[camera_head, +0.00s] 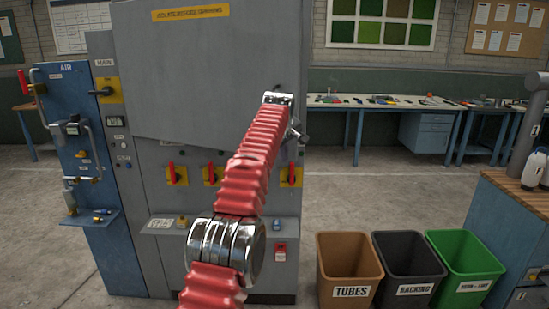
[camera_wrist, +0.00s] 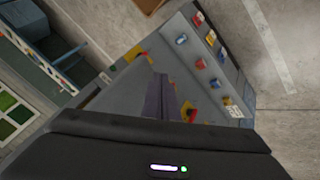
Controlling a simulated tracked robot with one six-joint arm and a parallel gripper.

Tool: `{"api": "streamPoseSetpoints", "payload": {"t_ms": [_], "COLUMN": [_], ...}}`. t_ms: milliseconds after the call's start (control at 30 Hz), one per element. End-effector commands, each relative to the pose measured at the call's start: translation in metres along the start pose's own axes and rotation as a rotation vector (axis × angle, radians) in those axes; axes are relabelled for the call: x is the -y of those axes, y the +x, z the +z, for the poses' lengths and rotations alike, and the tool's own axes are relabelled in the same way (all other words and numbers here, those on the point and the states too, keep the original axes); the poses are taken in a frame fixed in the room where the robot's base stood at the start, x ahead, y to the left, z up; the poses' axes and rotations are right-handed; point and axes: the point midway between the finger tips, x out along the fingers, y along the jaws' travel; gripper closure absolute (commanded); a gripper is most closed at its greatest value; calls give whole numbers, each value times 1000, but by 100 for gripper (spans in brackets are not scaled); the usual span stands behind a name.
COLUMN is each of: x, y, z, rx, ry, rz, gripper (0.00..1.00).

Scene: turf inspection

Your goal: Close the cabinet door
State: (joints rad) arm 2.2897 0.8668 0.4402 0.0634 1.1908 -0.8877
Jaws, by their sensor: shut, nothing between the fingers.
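The grey cabinet (camera_head: 150,190) stands left of centre in the head view. Its large grey door (camera_head: 215,75) has a yellow label strip at the top. The door's lower edge slants against the cabinet front, so it looks ajar; how far is hard to tell. My red arm reaches up in front of the door's right part, and its far end hides the gripper there. In the wrist view my gripper (camera_wrist: 161,80) is shut and empty, in front of the grey cabinet (camera_wrist: 215,95), which appears rotated. I cannot tell whether the fingers touch the door.
Red-handled switches (camera_head: 171,173) line the cabinet below the door. A blue air panel (camera_head: 75,150) adjoins at left. Brown (camera_head: 325,262), black (camera_head: 381,267) and green (camera_head: 488,261) bins stand at right, near a wooden-topped bench (camera_head: 515,195). Open floor (camera_head: 385,190) lies behind the bins.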

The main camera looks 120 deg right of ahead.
Motion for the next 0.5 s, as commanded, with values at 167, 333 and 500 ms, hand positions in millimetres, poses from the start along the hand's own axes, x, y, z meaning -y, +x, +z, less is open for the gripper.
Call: {"api": "streamPoseSetpoints", "payload": {"t_ms": [167,333,500], "x": [4,10,15], "y": [0,0,0], "z": [-4,-10,-14], "rx": [-1,-6,-9], "ry": [-3,-11,-18], "rz": [-2,-8,-11], "gripper": [100,100,100]}}
